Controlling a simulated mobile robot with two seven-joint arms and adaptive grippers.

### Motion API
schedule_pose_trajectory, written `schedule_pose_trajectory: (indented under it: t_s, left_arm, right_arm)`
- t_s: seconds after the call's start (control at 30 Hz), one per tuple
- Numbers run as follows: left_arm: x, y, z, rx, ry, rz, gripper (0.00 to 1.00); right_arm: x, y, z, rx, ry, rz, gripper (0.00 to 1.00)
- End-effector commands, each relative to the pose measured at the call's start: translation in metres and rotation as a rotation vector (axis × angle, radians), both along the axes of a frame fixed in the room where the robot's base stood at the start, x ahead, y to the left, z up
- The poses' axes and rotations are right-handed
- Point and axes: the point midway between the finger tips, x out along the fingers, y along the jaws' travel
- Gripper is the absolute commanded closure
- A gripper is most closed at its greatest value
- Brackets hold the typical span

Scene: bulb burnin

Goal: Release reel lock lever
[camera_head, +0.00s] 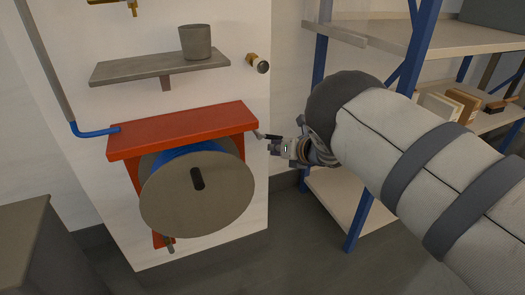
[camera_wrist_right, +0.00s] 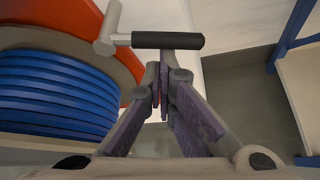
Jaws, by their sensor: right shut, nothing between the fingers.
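The hose reel hangs on the white wall panel under a red bracket (camera_head: 185,130), with a round beige side disc (camera_head: 197,195) facing me. Blue hose is wound on its drum (camera_wrist_right: 55,95), seen in the right wrist view. The lock lever (camera_head: 272,137) sticks out at the bracket's right end. In the right wrist view the lever has a grey metal arm and a black grip (camera_wrist_right: 168,40), lying roughly level across the picture. My right gripper (camera_head: 274,148) is shut and empty, its fingertips just by the black grip. I cannot tell whether they touch it. My left gripper is out of view.
A grey shelf (camera_head: 120,72) with a grey cup (camera_head: 195,42) is above the reel. A brass fitting (camera_head: 257,63) juts from the panel above the lever. A blue-framed rack (camera_head: 363,205) stands close behind my right arm. A dark box-like unit (camera_head: 25,240) is at lower left.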

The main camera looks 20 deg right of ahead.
Motion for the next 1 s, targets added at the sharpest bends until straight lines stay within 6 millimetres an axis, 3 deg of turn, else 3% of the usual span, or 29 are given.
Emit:
schedule_pose_trajectory:
  t_s: [1.0]
  left_arm:
    - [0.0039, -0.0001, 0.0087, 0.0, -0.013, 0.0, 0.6]
  right_arm:
    - [0.0, -0.0093, 0.0128, 0.004, 0.0, 0.0, 1.0]
